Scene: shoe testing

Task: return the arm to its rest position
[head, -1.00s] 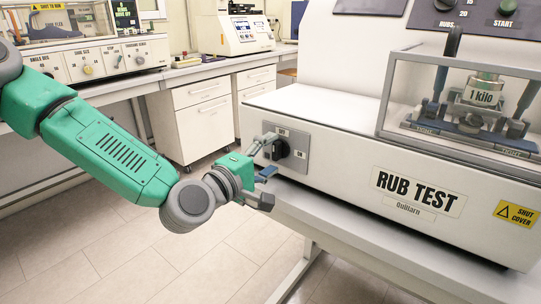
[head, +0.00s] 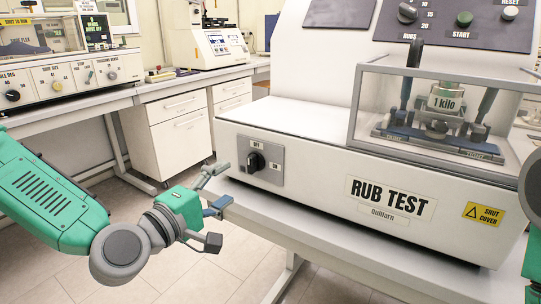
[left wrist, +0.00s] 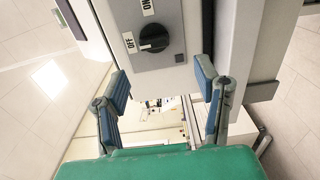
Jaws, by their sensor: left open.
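My left arm, green and grey, comes in from the left in the head view. Its left gripper (head: 212,203) is open and empty, in front of the left part of the rub test machine (head: 300,165). The gripper is apart from the black rotary switch (head: 256,161) on the machine's grey plate. In the left wrist view both blue-padded fingers (left wrist: 163,88) are spread with nothing between them, and the switch (left wrist: 153,39) is beyond them, with ON and OFF labels. Part of my right arm shows at the right edge of the head view; its gripper is not seen.
The machine stands on a light bench (head: 290,220). Its clear cover (head: 440,110) encloses a 1 kilo weight (head: 446,103). Another bench with drawers (head: 172,122) and test machines stands behind at left. Open tiled floor (head: 215,270) lies below the left arm.

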